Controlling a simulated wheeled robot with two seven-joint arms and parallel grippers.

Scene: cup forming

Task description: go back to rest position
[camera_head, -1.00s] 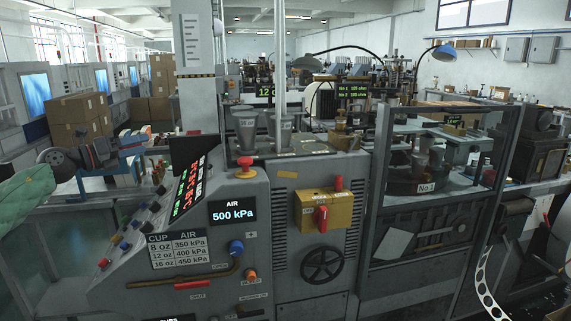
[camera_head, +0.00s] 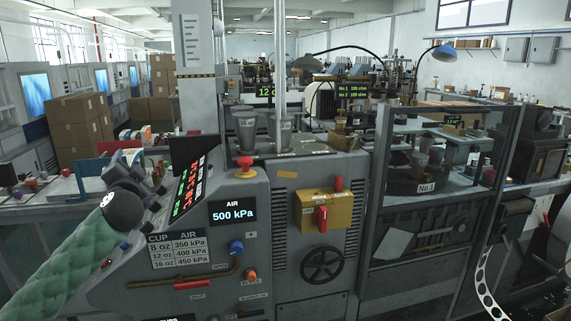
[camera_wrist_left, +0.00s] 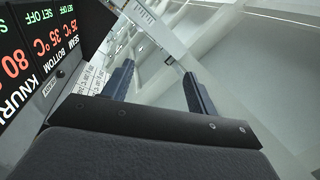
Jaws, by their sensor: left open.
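My left arm, in a green sleeve, comes in from the lower left of the head view. Its dark left gripper (camera_head: 126,172) is over the left part of the sloped control panel, left of the red-and-green digit display (camera_head: 187,187). In the left wrist view the two fingers of the left gripper (camera_wrist_left: 158,88) stand apart with nothing between them. The display (camera_wrist_left: 38,45) fills the upper left there, with "KNURL" and "BOTTOM" readable. My right gripper is not in view.
The cup machine's panel holds an "AIR 500 kPa" screen (camera_head: 233,211), a red mushroom button (camera_head: 246,166), knobs and a black handwheel (camera_head: 322,264). Two grey cups (camera_head: 246,130) stand on top. Cardboard boxes (camera_head: 80,130) are at the left. A grey column (camera_head: 194,60) rises behind the panel.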

